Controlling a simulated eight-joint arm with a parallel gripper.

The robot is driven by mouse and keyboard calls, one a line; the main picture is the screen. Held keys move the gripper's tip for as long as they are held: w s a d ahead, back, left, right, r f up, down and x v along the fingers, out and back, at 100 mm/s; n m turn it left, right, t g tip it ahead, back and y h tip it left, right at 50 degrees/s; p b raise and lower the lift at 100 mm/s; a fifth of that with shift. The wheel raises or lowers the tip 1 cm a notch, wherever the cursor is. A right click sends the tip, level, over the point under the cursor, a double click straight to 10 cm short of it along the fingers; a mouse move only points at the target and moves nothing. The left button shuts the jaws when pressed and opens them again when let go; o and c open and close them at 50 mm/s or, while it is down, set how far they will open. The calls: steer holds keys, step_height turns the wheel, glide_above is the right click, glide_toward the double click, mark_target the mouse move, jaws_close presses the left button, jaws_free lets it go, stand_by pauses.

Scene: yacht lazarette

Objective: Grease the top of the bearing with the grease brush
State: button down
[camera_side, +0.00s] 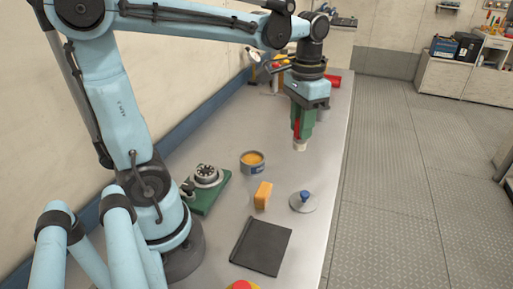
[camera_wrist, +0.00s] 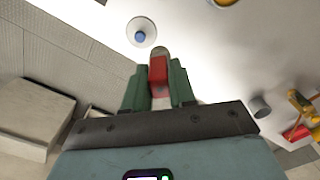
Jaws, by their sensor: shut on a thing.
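My gripper (camera_side: 302,122) is shut on the grease brush, pointing down above the right part of the bench. The brush has a red handle (camera_wrist: 158,72) between the green fingers and a pale tip (camera_side: 299,145) below them. The bearing (camera_side: 207,174) is a round metal part with a dark centre, on a green base near the foot of my arm. It is well to the left of my gripper and nearer the camera. An open tin of orange grease (camera_side: 252,160) stands between them. The wrist view does not clearly show the bearing.
An orange block (camera_side: 263,195), a round disc with a blue knob (camera_side: 303,201) and a black mat (camera_side: 261,247) lie toward the front. The disc also shows in the wrist view (camera_wrist: 141,24). A red button (camera_side: 240,286) is at the bottom edge. Tools and red items crowd the far end.

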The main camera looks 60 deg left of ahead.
steer(key=s+a+f, duration=0.2)
steer(key=s+a, duration=0.1)
steer(key=a, duration=0.3)
steer(key=s+a+f, duration=0.2)
steer(key=s+a, duration=0.1)
steer(key=a, duration=0.4)
steer(key=shift+f, duration=2.8)
steer(key=shift+f, duration=0.6)
steer(key=shift+r, duration=0.15)
step_height(320, 180, up, 7)
stand_by(0.5)
